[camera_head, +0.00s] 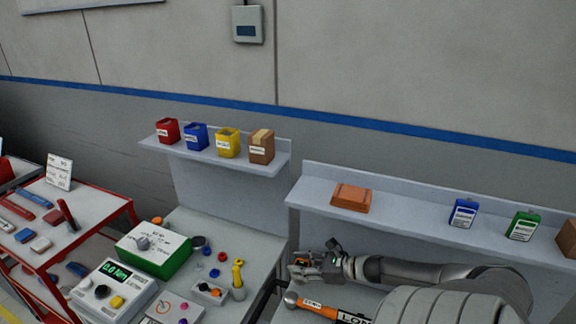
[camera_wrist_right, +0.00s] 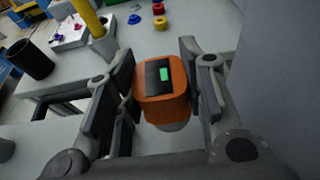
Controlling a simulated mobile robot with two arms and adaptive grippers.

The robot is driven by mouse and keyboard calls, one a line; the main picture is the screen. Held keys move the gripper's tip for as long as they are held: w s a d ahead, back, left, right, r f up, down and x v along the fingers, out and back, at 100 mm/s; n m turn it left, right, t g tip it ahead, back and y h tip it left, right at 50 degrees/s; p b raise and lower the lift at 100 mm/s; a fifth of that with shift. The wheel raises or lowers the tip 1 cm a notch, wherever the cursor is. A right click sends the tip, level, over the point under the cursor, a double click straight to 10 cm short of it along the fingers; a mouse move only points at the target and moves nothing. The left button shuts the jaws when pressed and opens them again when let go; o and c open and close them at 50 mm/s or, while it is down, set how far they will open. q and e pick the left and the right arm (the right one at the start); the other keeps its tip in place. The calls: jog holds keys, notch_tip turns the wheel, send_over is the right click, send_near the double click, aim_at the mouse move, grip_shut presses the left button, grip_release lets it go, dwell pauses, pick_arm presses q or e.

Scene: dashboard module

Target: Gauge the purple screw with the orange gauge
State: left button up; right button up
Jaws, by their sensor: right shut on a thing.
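My right gripper (camera_head: 306,264) is over the gap between the left table and the right bench. In the right wrist view its fingers (camera_wrist_right: 160,85) are shut on an orange block with a black face and a small green display, which looks like the orange gauge (camera_wrist_right: 150,112). My left gripper is not in view.
A torque meter (camera_head: 112,287) reading 0.0 Nm, a green box (camera_head: 165,262) and a yellow-handled tool (camera_head: 238,278) stand on the left table. Shelves with bins (camera_head: 228,143) stand behind.

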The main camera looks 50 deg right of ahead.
jog(key=shift+s+d, duration=0.1)
jog(key=shift+s, duration=0.3)
jog(key=shift+r, duration=0.1)
jog(key=w+a+r+n+g+y+b, duration=0.1)
jog(key=a+r+n+g+y+b, duration=0.3)
jog(key=a, duration=1)
jog(key=w+a+r+n+g+y, duration=0.1)
jog(key=a+r+n+y, duration=0.15)
jog(key=a+r, duration=0.7)
jog(key=w+a+r+n+g+y+b, duration=0.2)
jog(key=a+n+g+y+b, duration=0.15)
jog(key=a, duration=1.35)
jog(key=w+f+m+t+h+p, duration=0.2)
jog(key=w+f+t+p, duration=0.15)
jog(key=w+p, duration=0.4)
jog(key=w+d+f+m+t+h, duration=0.1)
jog(key=w+d+f+m, duration=0.1)
jog(key=w+d+f, duration=0.3)
jog(key=w+d, duration=0.1)
jog(key=d, duration=0.2)
jog(key=shift+d+f+h, duration=0.15)
jog(key=shift+d+h, duration=0.25)
